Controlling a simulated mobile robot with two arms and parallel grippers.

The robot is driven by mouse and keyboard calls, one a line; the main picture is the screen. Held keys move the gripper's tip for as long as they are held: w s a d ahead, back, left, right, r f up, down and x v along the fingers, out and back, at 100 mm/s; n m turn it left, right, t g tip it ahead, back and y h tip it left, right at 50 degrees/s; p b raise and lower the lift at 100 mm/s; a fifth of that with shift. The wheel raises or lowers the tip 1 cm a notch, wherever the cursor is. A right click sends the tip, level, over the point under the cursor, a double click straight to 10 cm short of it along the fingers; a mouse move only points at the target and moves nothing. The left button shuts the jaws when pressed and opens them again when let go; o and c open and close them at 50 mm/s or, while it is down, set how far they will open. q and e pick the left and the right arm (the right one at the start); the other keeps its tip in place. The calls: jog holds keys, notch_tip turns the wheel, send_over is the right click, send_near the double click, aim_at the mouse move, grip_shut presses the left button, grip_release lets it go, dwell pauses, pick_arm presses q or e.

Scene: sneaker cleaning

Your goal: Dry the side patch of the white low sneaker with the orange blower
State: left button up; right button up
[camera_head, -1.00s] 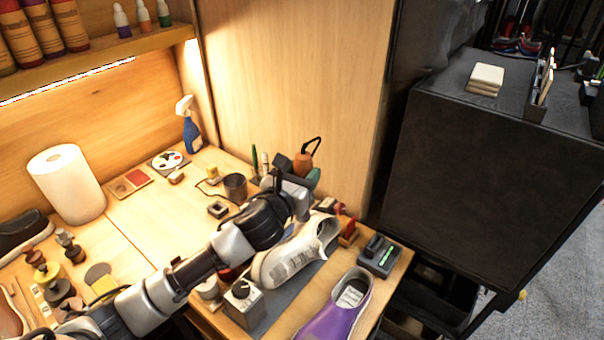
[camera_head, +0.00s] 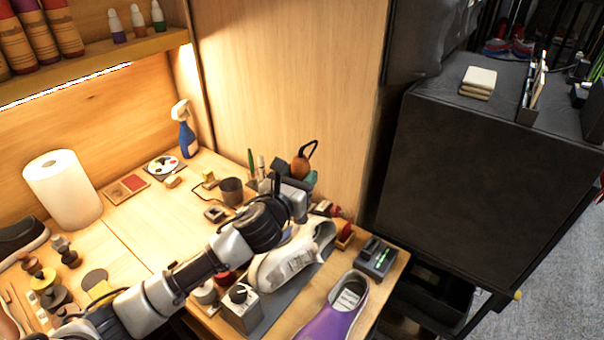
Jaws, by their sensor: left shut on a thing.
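The white low sneaker (camera_head: 290,262) lies on a grey mat (camera_head: 268,318) near the right end of the bench. My left arm reaches in from the lower left, and its gripper (camera_head: 296,178) is above and behind the sneaker. The left gripper is shut on the orange blower (camera_head: 300,166), whose orange body and dark loop show just past the fingers. The fingers are partly hidden by the wrist. The blower is apart from the sneaker in the picture. The side patch cannot be made out clearly. My right gripper is not in view.
A purple shoe (camera_head: 338,312) is right of the white sneaker. A cup (camera_head: 231,190) and spray bottle (camera_head: 186,135) stand behind. The bench middle is fairly clear.

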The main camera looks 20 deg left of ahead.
pick_arm(q)
jog(key=shift+s+a+p, duration=0.25)
jog(key=shift+s, duration=0.45)
jog(key=shift+s+a+p, duration=0.2)
jog(key=shift+s, duration=0.5)
notch_tip(320, 180, up, 7)
jog(key=p, duration=0.7)
jog(key=shift+p, duration=0.35)
